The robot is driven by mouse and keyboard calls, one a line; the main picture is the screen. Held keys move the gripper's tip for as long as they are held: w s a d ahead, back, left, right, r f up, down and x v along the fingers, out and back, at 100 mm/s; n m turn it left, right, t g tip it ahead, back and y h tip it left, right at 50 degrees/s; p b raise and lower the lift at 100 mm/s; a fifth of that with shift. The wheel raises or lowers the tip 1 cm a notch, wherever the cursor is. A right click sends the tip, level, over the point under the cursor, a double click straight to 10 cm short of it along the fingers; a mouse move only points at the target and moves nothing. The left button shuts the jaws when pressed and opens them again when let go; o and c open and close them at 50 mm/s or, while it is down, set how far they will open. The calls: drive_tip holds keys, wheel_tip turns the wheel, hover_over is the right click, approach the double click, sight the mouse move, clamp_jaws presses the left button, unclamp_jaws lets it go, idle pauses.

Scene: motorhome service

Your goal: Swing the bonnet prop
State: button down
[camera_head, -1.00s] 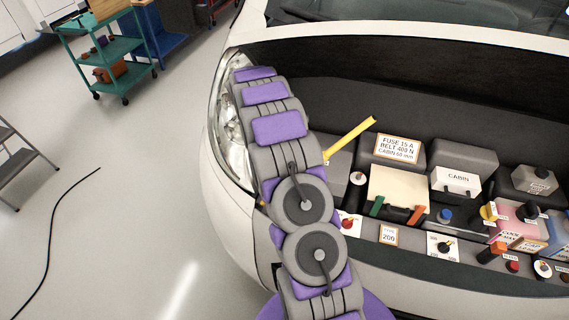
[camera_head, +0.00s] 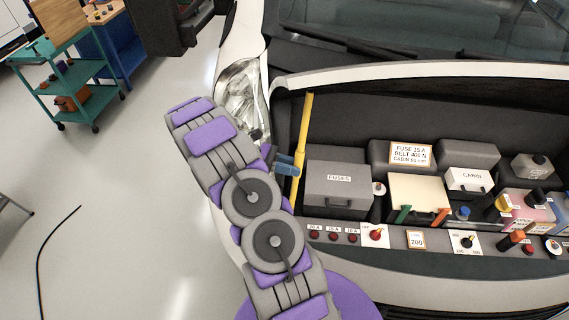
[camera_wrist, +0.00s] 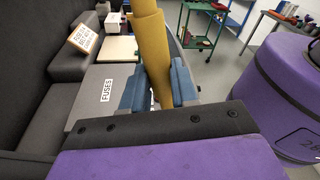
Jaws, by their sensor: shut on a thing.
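The bonnet prop is a yellow rod (camera_head: 304,125) at the left end of the engine bay. It stands nearly upright in the head view, its top leaning slightly right. My gripper (camera_head: 289,164) has blue fingers and reaches the rod from the left. In the wrist view, the yellow rod (camera_wrist: 151,50) runs between the blue fingers (camera_wrist: 160,88), which are shut on it. The rod's lower end is partly hidden by the fingers and my arm. I cannot make out the bonnet panel.
A grey fuses box (camera_head: 338,190) sits just right of the rod. A cream-lidded box (camera_head: 418,190), a cabin box (camera_head: 467,179) and a front panel with knobs (camera_head: 376,235) lie further right. The headlight (camera_head: 238,92) is behind my arm. A green trolley (camera_head: 70,78) stands back left on open floor.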

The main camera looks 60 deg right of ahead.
drive_tip(key=shift+w+f, duration=0.1)
idle(0.3)
drive_tip(key=c, duration=1.2)
unclamp_jaws()
drive_tip(key=shift+w, duration=0.1)
drive_tip(key=shift+o, duration=1.3)
drive_tip(key=shift+w, duration=0.3)
drive_tip(key=shift+o, duration=0.4)
drive_tip(key=shift+s, duration=0.25)
drive_tip(key=p+v, duration=0.5)
drive_tip(key=v, duration=0.2)
drive_tip(key=shift+w, duration=0.25)
drive_tip(key=shift+a, duration=0.1)
